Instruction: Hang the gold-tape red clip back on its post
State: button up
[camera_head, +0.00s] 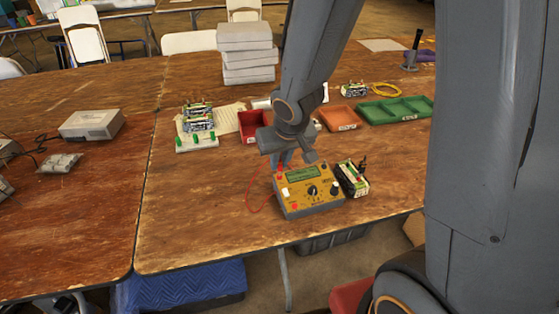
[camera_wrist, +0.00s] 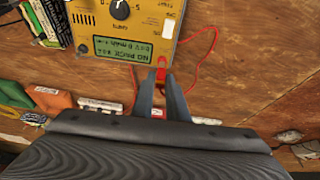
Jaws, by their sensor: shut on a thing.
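The yellow charger (camera_head: 310,196) with a green display stands near the table's front edge; in the wrist view its panel (camera_wrist: 140,22) fills the top. My gripper (camera_head: 281,163) is at the charger's back left corner. In the wrist view my gripper (camera_wrist: 160,92) is shut on a small red clip (camera_wrist: 160,76), right at the panel's edge by the display. Gold tape on it is too small to make out. A red lead (camera_wrist: 213,50) loops to the right. I cannot tell whether the clip touches a post.
A battery pack (camera_head: 352,180) stands close to the charger's right. A red bin (camera_head: 254,125), an orange tray (camera_head: 339,118) and a green tray (camera_head: 396,110) lie behind. The tabletop left of the charger is mostly clear.

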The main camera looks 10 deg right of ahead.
jog(key=o, duration=0.9)
jog(key=shift+o, duration=0.9)
jog(key=shift+r, duration=0.1)
jog(key=shift+r+p, duration=3.65)
jog(key=shift+p, duration=0.7)
